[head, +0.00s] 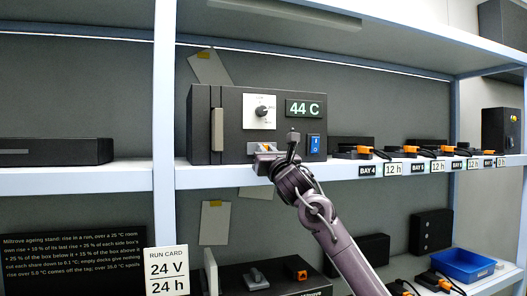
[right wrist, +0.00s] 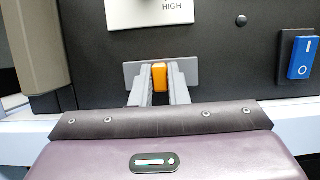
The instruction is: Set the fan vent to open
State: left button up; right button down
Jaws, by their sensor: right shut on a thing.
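The dark grey box (head: 200,125) stands on the shelf. Low on its front is a light grey plate with an orange tab (right wrist: 160,75), which appears to be the vent slider. The plate also shows in the head view (head: 253,147). My right gripper (right wrist: 160,85) has one grey finger on each side of the orange tab and is shut on it. In the head view my right gripper (head: 268,154) reaches up to the plate from below right and partly covers it. The tab's vent markings are not visible. My left gripper is not in view.
The box front has a dial (head: 262,111), a "44 C" display (head: 305,108), a blue rocker switch (head: 314,143) and a grey handle (head: 217,130). Several docks with orange parts line the shelf at right. A blue tray (head: 463,265) sits lower right.

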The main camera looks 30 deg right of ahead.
jog(key=d, duration=0.2)
jog(key=s+d, duration=0.1)
jog(key=d, duration=0.2)
jog(key=shift+s+d+p, duration=0.2)
jog(key=shift+d+p, duration=0.15)
jog(key=shift+a+r, duration=0.1)
jog(key=shift+a, duration=0.1)
jog(key=c, duration=1.7)
grip_release()
jog(key=shift+d, duration=0.1)
jog(key=o, duration=0.3)
jog(key=shift+d, duration=0.2)
